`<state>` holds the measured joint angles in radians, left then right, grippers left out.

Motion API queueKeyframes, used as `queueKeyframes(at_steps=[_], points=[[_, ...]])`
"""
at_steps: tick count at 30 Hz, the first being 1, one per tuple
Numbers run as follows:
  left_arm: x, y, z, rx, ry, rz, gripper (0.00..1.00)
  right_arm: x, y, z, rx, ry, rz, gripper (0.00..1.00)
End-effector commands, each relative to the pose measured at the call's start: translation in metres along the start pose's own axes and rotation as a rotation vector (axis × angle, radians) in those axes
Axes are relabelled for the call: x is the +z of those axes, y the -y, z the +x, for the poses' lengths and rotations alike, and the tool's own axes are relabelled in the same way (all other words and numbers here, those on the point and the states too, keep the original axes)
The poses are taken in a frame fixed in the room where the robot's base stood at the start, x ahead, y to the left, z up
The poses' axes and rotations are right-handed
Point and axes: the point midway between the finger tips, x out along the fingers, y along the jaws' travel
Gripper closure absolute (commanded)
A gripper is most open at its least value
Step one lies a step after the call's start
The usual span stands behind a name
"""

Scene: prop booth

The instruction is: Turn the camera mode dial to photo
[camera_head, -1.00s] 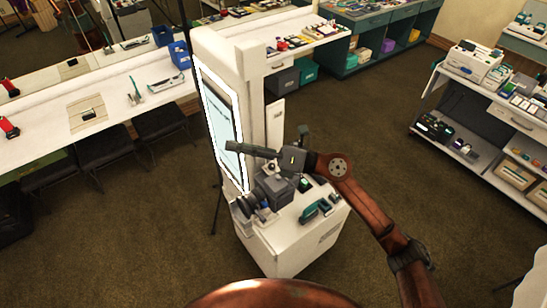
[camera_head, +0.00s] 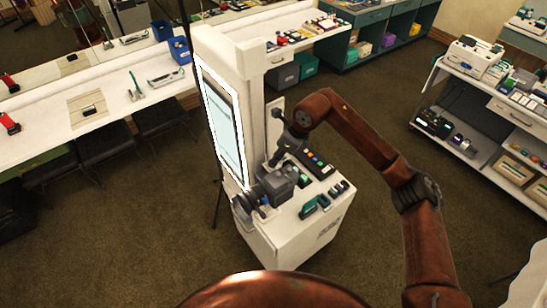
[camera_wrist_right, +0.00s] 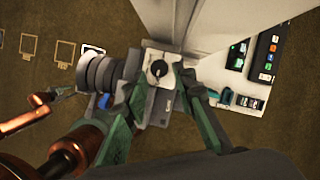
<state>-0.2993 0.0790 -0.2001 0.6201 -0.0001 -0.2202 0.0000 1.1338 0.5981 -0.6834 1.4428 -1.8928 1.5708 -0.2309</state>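The grey camera (camera_head: 275,184) sits on top of the white kiosk stand, with its lens toward the left. In the right wrist view, the camera body (camera_wrist_right: 158,108) lies below the gripper. A small round dark dial with a pale mark (camera_wrist_right: 158,70) shows on its top; I cannot read its setting. My right gripper (camera_head: 275,160) points down just above the camera. Its green fingers (camera_wrist_right: 156,84) are apart, one on either side of the dial and body; contact is not clear.
The white kiosk (camera_head: 290,240) carries a lit screen (camera_head: 222,125), a button panel (camera_head: 316,164) and a teal item (camera_head: 309,207) beside the camera. A white counter (camera_head: 60,125) runs along the left. A stocked shelf unit (camera_head: 490,115) stands at the right, with open carpet between.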

Motion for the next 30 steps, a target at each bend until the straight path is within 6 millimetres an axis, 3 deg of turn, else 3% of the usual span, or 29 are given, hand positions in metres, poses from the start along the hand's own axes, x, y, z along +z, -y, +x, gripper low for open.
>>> queueKeyframes(at_steps=[7,16,27,30], points=[[-0.001,0.0,-0.012,0.0,0.0,0.0,0.69,0.001,0.0,0.024,0.002,0.002,0.001,0.75],[-0.001,0.0,-0.011,0.0,0.0,0.0,0.69,0.001,-0.001,0.028,0.001,0.002,0.0,0.75],[-0.001,0.001,-0.011,0.0,0.001,0.0,0.69,0.001,-0.001,0.027,0.002,0.003,0.0,1.0],[-0.001,0.001,-0.011,0.0,0.001,0.0,0.69,0.001,-0.001,0.027,0.002,0.003,0.0,1.0]])
